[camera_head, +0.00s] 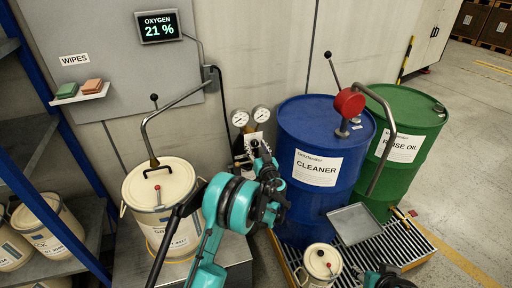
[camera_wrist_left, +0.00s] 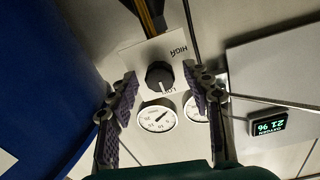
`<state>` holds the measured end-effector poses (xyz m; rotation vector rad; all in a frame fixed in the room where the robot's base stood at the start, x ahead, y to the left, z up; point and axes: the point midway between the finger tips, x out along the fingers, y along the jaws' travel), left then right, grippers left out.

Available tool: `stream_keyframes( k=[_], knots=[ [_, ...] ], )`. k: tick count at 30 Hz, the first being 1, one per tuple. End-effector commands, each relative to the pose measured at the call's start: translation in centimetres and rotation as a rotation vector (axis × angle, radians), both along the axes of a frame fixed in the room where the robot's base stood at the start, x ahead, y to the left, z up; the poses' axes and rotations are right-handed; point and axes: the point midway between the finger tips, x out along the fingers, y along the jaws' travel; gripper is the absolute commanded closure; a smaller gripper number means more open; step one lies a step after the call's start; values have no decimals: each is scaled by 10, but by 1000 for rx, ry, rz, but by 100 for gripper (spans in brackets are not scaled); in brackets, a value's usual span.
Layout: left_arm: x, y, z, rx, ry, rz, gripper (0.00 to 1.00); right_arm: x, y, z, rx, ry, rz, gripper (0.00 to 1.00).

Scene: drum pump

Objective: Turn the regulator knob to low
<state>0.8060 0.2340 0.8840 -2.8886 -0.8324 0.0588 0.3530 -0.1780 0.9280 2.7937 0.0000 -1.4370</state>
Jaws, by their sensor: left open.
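The regulator knob (camera_wrist_left: 159,76) is black and round and sits on a white plate (camera_wrist_left: 140,54) marked HIGH and LOW, seen upside down in the left wrist view. I cannot clearly tell its setting. My left gripper (camera_wrist_left: 160,84) is open, with one finger on each side of the knob and visible gaps between. In the head view my left gripper (camera_head: 262,152) is in front of the regulator below two gauges (camera_head: 251,117), and hides the knob. Only a teal and black part of my right arm shows at the bottom edge; its fingers are out of view.
A blue CLEANER drum (camera_head: 318,135) stands close right of my left gripper, with a green RINSE OIL drum (camera_head: 410,120) beyond. A cream bucket (camera_head: 160,190) with a bent pipe stands left. An oxygen display (camera_head: 158,26) hangs on the wall. A small can (camera_head: 321,265) is in front.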

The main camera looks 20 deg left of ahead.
Motion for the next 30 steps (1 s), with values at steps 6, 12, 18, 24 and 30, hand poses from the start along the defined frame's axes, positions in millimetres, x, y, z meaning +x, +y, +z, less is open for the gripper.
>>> stream_keyframes(
  k=[6,12,18,24,30],
  knots=[
    [-26,-18,0,0,0,-4,50,0,0,0,0,0,0,60],
    [-64,-42,0,0,0,-3,50,0,0,0,0,0,0,60],
    [-91,-58,0,0,0,-2,50,0,0,0,0,0,0,60],
    [-101,-64,0,0,0,-1,50,0,0,0,0,0,0,60],
    [-101,-63,0,0,0,-1,50,0,0,0,0,0,0,60]
  ],
)
